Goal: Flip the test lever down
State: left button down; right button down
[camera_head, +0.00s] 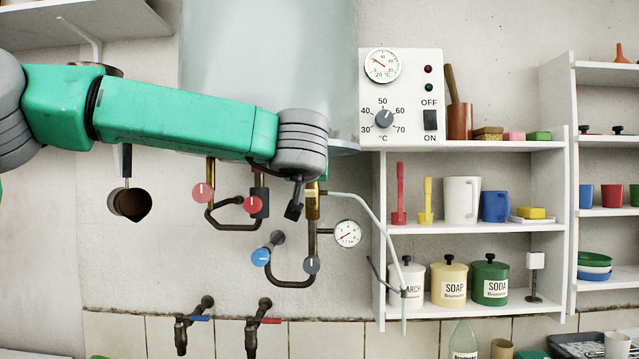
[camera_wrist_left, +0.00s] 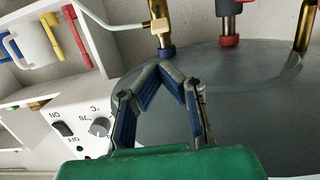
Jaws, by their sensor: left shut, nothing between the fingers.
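A brass valve fitting (camera_head: 312,204) stands under the grey boiler (camera_head: 265,70), with a pale pipe leading off to the right. In the left wrist view the brass fitting (camera_wrist_left: 159,14) has a blue collar and lies just beyond my fingertips. I cannot clearly make out the test lever; it may be hidden or too small. My left gripper (camera_head: 294,210) points down beside the left of the brass fitting. In the wrist view its blue-padded fingers (camera_wrist_left: 172,72) come together at the tips, shut and empty. I cannot tell whether they touch the fitting. My right gripper is not in view.
A control panel (camera_head: 400,97) with dial, knob and switch is right of the boiler. Shelves (camera_head: 470,229) with mugs and lidded jars stand at the right. Red knobs (camera_head: 204,193), a blue knob (camera_head: 261,257) and a gauge (camera_head: 348,233) crowd the pipes below my arm.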

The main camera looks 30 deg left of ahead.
aim_at(311, 198)
pick_arm(q)
jog(key=b+x, duration=0.1)
jog(key=x, duration=0.9)
jog(key=shift+a, duration=0.1)
